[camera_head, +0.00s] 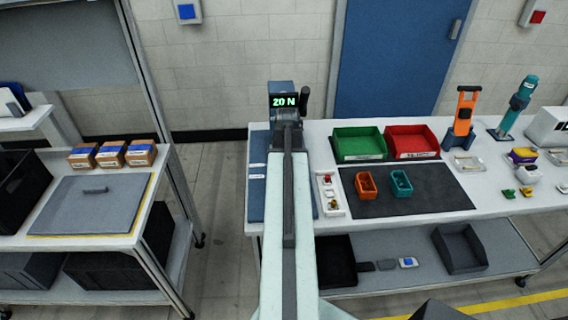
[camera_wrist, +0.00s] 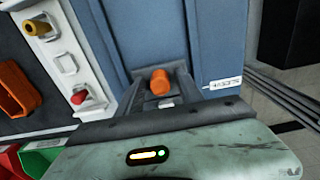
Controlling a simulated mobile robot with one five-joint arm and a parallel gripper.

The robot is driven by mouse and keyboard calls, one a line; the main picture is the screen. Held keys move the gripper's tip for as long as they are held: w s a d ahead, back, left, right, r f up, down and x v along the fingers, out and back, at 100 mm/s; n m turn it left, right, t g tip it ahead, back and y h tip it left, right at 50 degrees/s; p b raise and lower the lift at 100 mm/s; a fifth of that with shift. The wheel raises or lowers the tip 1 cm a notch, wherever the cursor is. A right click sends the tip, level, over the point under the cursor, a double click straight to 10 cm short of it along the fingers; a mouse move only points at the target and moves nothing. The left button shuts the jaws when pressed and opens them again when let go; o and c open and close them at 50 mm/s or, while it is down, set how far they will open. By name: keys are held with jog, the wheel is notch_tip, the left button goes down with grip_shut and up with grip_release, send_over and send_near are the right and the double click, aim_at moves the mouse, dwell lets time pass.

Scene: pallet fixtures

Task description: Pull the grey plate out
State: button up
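The grey plate (camera_head: 125,210) lies flat on the left cart and has a short dark handle (camera_head: 95,190) on top. A thin yellow edge shows along its front. My pale arm reaches forward from the bottom middle, over the left end of the white bench, well right of the plate. My gripper (camera_wrist: 160,85) shows in the wrist view as dark parts above a blue mat (camera_wrist: 190,25). A short orange cylinder (camera_wrist: 160,81) appears between these parts; I cannot tell whether it is gripped. The plate is not in the wrist view.
Several cartons (camera_head: 110,154) stand behind the plate, and a black bin (camera_head: 20,185) stands left of it. Cart posts rise on its right side. Floor is clear between the cart and the white bench (camera_head: 500,195). A device reading 20 N (camera_head: 283,100) shows above my arm.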

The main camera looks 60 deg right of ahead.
jog(key=shift+d+f, duration=0.1)
jog(key=shift+f, duration=0.25)
jog(key=shift+w+d+r+p, duration=0.2)
jog(key=shift+r+p, duration=0.25)
jog(key=shift+p, duration=0.35)
jog(key=r+p, duration=0.2)
jog(key=p, duration=0.1)
jog(key=r+p, duration=0.1)
jog(key=r, duration=0.1)
jog(key=shift+w+d, duration=0.1)
jog(key=shift+d, duration=0.15)
notch_tip(320, 180, up, 3)
jog(key=p, duration=0.3)
jog(key=shift+f, duration=0.15)
